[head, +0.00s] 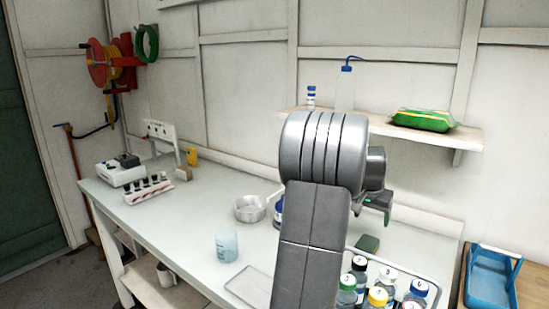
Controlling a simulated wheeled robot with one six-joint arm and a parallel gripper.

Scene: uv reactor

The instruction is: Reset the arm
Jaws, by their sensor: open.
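My grey arm rises in the middle of the head view, over the front of the white bench (185,225). My gripper (378,207) is partly in view to the right of the arm's upper joint. It is open, with nothing seen in it, and is above the bench near its back right part. The arm's links hide part of the gripper and some of the bench behind them.
Under and right of the arm stand several capped bottles (377,297) in a tray. A beaker (226,245) and metal pan (250,208) are left of it. A shelf (465,140) bears a green pack (423,120) and wash bottle (345,90). A blue tray (490,278) is right.

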